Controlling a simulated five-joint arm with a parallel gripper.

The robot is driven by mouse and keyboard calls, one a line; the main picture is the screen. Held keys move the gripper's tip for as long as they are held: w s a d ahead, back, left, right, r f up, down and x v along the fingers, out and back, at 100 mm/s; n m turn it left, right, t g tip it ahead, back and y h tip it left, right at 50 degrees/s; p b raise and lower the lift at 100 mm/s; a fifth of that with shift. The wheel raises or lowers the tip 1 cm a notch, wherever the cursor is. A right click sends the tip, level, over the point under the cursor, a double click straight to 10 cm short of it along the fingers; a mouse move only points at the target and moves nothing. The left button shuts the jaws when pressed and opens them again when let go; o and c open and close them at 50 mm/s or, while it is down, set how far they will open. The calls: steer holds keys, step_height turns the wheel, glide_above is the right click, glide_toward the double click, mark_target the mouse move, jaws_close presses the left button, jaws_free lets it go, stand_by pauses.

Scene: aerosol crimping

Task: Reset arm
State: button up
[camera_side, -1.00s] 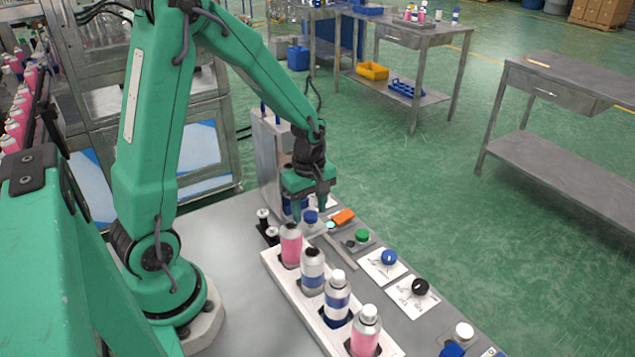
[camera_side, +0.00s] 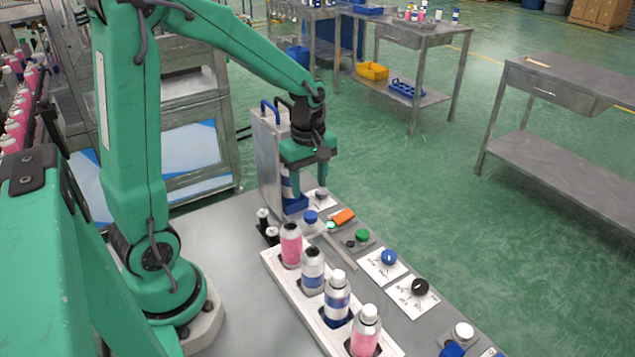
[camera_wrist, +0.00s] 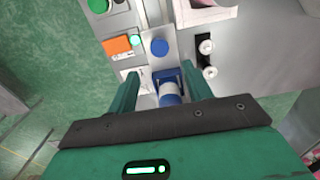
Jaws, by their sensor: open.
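My gripper (camera_side: 308,188) is open in front of the grey crimping machine (camera_side: 268,155). Its fingers point down, and they also show in the wrist view (camera_wrist: 160,84).
Blue cap (camera_side: 388,257) and black cap (camera_side: 420,286) sit on white cards. Two small black-and-white posts (camera_side: 264,217) stand left.

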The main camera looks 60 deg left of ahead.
steer(key=s+d+r+m+t, duration=0.5)
steer(key=s+r+m, duration=0.6)
steer(key=m, duration=0.7)
steer(key=shift+s+d+r+t, duration=0.3)
steer(key=shift+d+r, duration=0.4)
steer(key=shift+d, duration=0.45)
